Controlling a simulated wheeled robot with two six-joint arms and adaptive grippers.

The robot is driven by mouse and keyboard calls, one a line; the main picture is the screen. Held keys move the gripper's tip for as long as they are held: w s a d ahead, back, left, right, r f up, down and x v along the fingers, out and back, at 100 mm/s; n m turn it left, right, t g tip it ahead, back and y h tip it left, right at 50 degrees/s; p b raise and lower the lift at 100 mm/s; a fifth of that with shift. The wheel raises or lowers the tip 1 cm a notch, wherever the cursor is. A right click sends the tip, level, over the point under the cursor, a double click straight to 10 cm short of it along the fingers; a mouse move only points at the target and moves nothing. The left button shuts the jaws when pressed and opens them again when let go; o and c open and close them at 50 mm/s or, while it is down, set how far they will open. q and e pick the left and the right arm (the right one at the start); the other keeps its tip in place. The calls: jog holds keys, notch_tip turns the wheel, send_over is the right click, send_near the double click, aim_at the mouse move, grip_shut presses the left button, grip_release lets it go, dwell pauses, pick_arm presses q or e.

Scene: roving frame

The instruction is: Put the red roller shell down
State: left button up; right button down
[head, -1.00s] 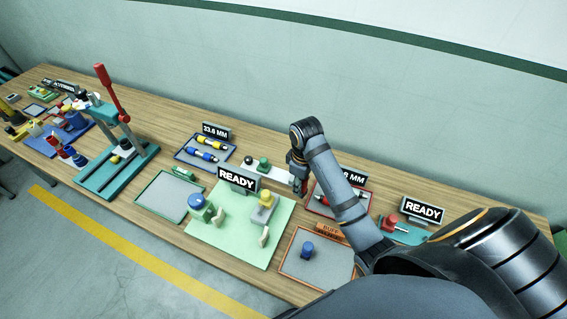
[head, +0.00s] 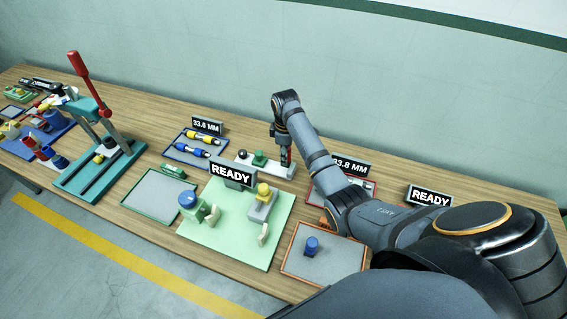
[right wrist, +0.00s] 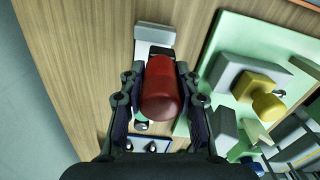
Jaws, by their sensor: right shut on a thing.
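The red roller shell (right wrist: 162,90) is held between the fingers of my right gripper (right wrist: 160,85) in the right wrist view. In the head view my right gripper (head: 281,135) points down, with the red shell (head: 289,157) showing below it. The shell is over or at the right end of a pale grey block (head: 278,168) with a green part on top. I cannot tell whether the shell touches the block. My left gripper is not in view.
A red-rimmed tray (head: 315,195) by a 33.8 MM sign (head: 350,166) is partly behind my arm. An orange-rimmed tray (head: 345,262) holds a blue part. A pale green mat (head: 215,245) carries fixtures. A green-rimmed tray (head: 150,200) looks empty. A teal press (head: 85,180) stands left.

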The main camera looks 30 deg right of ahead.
jog(key=shift+w+f, duration=0.35)
jog(key=shift+f, duration=0.1)
jog(key=shift+w+f, duration=0.35)
jog(key=shift+f, duration=0.1)
notch_tip(320, 180, down, 3)
jog(key=shift+d+f, duration=0.1)
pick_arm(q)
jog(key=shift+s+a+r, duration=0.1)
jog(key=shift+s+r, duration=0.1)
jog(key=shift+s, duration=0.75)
pick_arm(e)
jog(key=shift+f, duration=0.1)
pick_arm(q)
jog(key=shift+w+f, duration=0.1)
pick_arm(e)
jog(key=shift+f, duration=0.1)
jog(key=c, duration=1)
grip_release()
jog(key=shift+o, duration=0.2)
